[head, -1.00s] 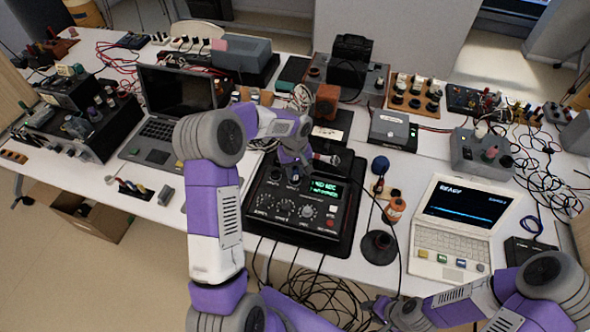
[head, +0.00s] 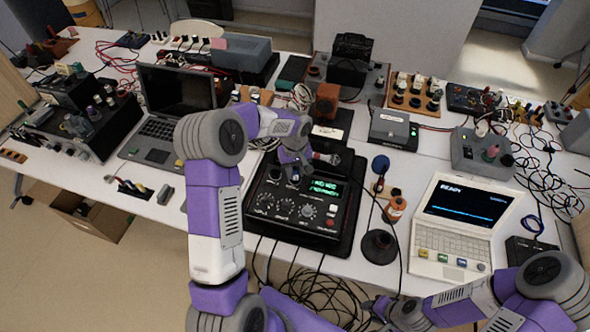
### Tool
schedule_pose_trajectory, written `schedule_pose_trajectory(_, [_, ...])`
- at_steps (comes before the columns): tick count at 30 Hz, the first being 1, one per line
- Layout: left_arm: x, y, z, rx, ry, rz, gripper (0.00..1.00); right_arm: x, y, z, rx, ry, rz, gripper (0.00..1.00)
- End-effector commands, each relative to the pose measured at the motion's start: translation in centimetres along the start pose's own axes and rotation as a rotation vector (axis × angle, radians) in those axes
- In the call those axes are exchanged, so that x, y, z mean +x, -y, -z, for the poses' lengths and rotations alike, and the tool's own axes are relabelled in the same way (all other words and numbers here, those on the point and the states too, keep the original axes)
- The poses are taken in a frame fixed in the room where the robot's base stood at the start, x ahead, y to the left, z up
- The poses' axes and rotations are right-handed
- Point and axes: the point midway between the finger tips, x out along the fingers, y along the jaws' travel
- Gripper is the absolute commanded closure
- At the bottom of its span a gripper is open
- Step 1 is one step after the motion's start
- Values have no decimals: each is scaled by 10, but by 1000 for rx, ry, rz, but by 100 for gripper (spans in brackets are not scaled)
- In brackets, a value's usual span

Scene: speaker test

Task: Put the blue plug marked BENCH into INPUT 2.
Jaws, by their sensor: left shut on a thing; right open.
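The black input box (head: 261,204) has knobs along its front, a lit green display (head: 325,188) and sockets along its back edge. My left gripper (head: 294,174) is over this back edge, pointing down, shut on a small dark-blue plug. The gripper mostly hides the plug; its marking cannot be read, and I cannot tell whether it is in a socket or just above one. The socket labels are too small to read. My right gripper (head: 384,310) is open and empty at the bottom, in front of the table edge.
A white laptop (head: 452,240) showing READY stands right of the box. A dark laptop (head: 160,130) stands left. Loose black cables hang in front of the table.

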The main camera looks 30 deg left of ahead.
Motion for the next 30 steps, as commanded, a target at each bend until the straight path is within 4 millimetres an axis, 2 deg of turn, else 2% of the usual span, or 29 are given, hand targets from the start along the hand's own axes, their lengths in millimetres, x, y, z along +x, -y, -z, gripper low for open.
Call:
schedule_pose_trajectory(8, [1, 0, 0, 0, 0, 0, 100, 1, 0, 0, 0, 0, 0, 57])
schedule_pose_trajectory(9, [1, 0, 0, 0, 0, 0, 65, 1, 0, 0, 0, 0, 0, 57])
schedule_pose_trajectory(14, [1, 0, 0, 0, 0, 0, 41, 1, 0, 0, 0, 0, 0, 57])
schedule_pose_trajectory(23, [-1, 0, 0, 0, -1, 0, 41, 0, 0, 0, 0, 0, 0, 57])
schedule_pose_trajectory(26, [-11, 0, 1, 0, -3, 0, 41, -2, 1, 0, 0, 0, 0, 57])
schedule_pose_trajectory(30, [-36, 0, 1, -1, -4, -1, 41, -7, 2, 0, 0, 0, 0, 57])
